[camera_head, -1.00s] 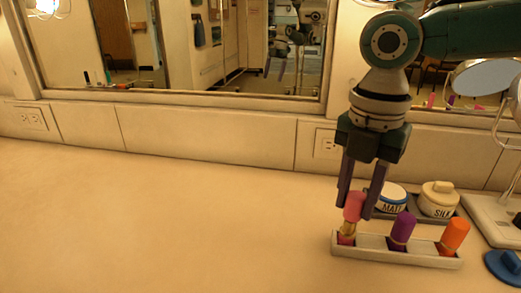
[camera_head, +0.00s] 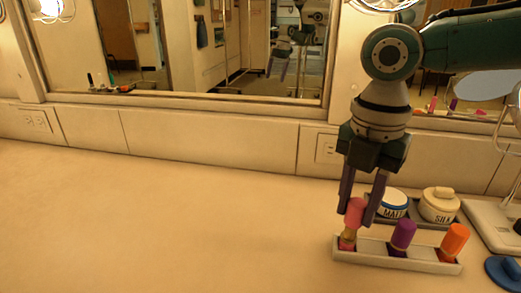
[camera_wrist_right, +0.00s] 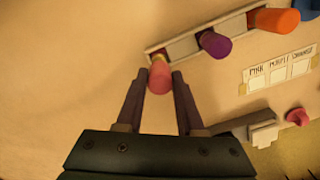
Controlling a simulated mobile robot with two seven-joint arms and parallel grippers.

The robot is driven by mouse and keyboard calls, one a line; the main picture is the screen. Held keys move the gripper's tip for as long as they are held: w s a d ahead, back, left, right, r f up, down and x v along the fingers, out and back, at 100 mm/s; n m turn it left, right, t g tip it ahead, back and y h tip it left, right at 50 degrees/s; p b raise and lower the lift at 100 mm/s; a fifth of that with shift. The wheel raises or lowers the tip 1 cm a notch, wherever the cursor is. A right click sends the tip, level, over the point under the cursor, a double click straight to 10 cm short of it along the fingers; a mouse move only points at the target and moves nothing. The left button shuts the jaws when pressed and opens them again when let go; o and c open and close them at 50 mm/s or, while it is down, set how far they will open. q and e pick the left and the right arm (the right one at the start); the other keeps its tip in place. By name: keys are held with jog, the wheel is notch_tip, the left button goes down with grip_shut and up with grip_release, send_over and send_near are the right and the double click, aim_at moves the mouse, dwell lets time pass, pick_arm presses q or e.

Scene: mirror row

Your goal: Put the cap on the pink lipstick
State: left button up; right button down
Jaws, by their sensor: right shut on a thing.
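A white tray (camera_head: 375,259) with a row of slots holds the lipsticks at the lower right of the head view. The pink cap (camera_head: 354,209) is between the fingertips of my right gripper (camera_head: 356,216), which is shut on it. It also shows between the fingers in the right wrist view (camera_wrist_right: 159,79). Below the cap a gold part of the pink lipstick (camera_head: 348,234) shows, with its pink base in the left slot. The cap is roughly in line above it. I cannot tell whether they touch. My left gripper is not in view.
Purple (camera_head: 403,233) and orange (camera_head: 454,240) capped lipsticks stand in the same tray. Behind it are two jars, white-and-blue (camera_head: 393,204) and cream (camera_head: 439,204). A blue lid (camera_head: 505,270) lies at right. A labelled card (camera_wrist_right: 279,72) shows in the wrist view. The counter's left is clear.

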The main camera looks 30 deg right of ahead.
jog(key=shift+f, duration=0.4)
dwell(0.6)
jog(key=shift+f, duration=0.4)
dwell(0.5)
jog(key=shift+f+p, duration=0.3)
dwell(0.6)
jog(key=shift+f, duration=0.2)
dwell(0.5)
jog(key=shift+c, duration=2.3)
grip_release()
jog(key=o, duration=0.5)
jog(key=shift+c, duration=0.2)
jog(key=shift+r, duration=0.1)
